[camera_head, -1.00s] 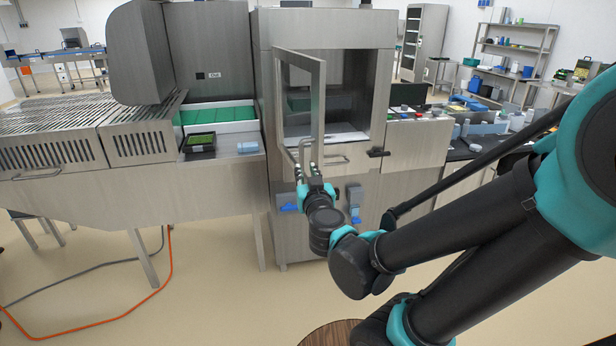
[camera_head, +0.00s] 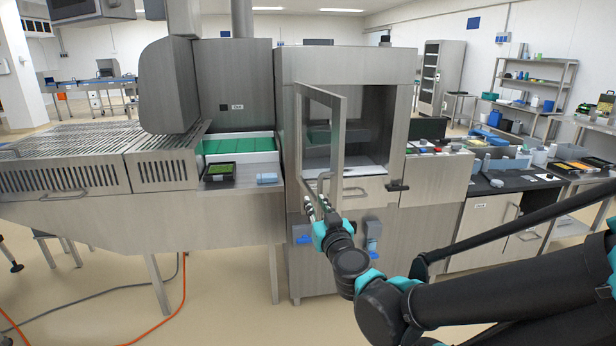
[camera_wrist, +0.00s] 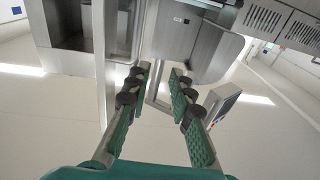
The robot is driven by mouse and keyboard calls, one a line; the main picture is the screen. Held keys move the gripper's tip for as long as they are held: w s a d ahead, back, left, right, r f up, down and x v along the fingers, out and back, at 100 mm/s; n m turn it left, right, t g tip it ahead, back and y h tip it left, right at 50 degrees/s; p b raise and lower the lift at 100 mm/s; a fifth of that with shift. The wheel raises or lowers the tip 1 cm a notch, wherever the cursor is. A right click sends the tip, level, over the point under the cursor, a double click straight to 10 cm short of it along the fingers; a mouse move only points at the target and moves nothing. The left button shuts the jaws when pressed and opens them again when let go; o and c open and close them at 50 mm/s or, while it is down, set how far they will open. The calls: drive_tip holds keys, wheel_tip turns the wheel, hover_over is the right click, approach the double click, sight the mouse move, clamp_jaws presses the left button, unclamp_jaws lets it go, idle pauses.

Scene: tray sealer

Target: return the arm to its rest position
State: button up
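My gripper (camera_head: 318,208) is in front of the tray sealer (camera_head: 345,65), beside the lower part of its open glass door (camera_head: 322,140). In the wrist view my gripper (camera_wrist: 160,75) shows two green-padded fingers standing apart, so it is open. A grey metal bar, seemingly the door's edge or handle, shows between and beyond the fingers. I cannot tell whether they touch it. My arm stretches out from the lower right of the head view toward the door.
A dark tray with green contents (camera_head: 219,173) and a light blue item (camera_head: 267,178) sit on the ledge left of the door. A side counter (camera_head: 511,186) with several items stands at the right.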

wheel_tip(320, 180, down, 13)
drive_tip(key=s+n+g+y, duration=0.2)
drive_tip(key=s+n+g, duration=0.1)
drive_tip(key=g, duration=0.5)
drive_tip(key=s+d+f+m+g+h, duration=0.2)
drive_tip(key=s+d+f+g+h, duration=0.1)
drive_tip(key=d, duration=0.4)
drive_tip(key=s+d+f+m+g+h, duration=0.3)
drive_tip(key=s+d+f, duration=0.3)
drive_tip(key=d+f, duration=0.1)
drive_tip(key=shift+d+f, duration=0.2)
